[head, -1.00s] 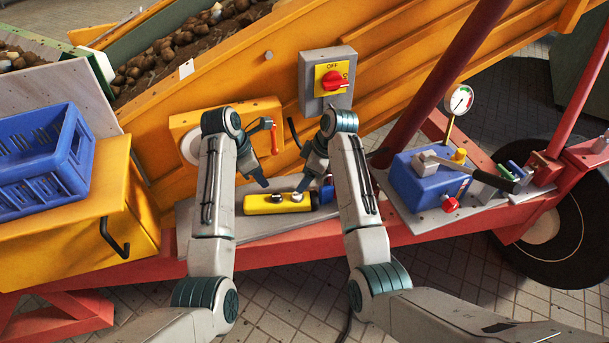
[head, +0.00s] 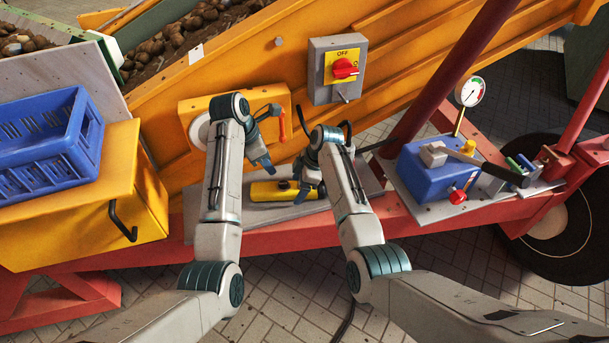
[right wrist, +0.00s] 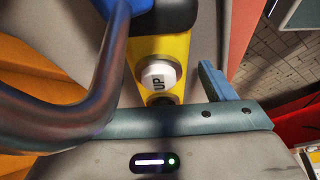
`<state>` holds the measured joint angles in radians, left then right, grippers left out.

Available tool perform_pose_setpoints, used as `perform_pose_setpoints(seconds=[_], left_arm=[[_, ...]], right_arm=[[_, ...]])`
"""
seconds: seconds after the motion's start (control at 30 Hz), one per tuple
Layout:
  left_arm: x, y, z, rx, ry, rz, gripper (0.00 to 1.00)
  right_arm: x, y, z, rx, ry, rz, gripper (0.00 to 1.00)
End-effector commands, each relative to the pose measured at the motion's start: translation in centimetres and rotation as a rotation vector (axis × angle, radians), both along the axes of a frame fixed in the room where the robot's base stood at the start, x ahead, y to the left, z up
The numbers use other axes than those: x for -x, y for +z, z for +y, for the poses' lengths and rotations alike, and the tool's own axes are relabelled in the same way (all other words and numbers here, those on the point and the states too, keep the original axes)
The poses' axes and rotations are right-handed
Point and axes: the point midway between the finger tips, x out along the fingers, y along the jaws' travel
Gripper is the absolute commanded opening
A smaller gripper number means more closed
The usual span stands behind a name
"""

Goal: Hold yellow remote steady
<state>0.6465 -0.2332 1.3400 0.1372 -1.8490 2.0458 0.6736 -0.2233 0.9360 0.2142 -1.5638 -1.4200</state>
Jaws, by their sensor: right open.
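A crank with a red handle (head: 282,122) is just above my left gripper. A grey switch box (head: 320,90) is on the orange wall. A blue pump unit (head: 425,178) with a gauge stands at right, a blue crate (head: 45,165) at left.

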Motion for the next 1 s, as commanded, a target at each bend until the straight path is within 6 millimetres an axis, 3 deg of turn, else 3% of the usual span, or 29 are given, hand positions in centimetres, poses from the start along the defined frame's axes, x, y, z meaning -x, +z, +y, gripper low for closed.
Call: perform_pose_setpoints(seconds=[0.43, 0.7, 1.0], left_arm=[[0.00, 0.00, -0.01, 0.000, 0.000, 0.000, 0.36], [0.00, 0.00, -0.01, 0.000, 0.000, 0.000, 0.36], [0.00, 0.00, -0.01, 0.000, 0.000, 0.000, 0.36]], right_arm=[[-0.01, -1.10, 0.50, 0.000, 0.000, -0.001, 0.76], [0.00, -1.10, 0.49, 0.000, 0.000, -0.001, 0.25], [0.00, -1.09, 0.47, 0.000, 0.000, -0.001, 0.22]])
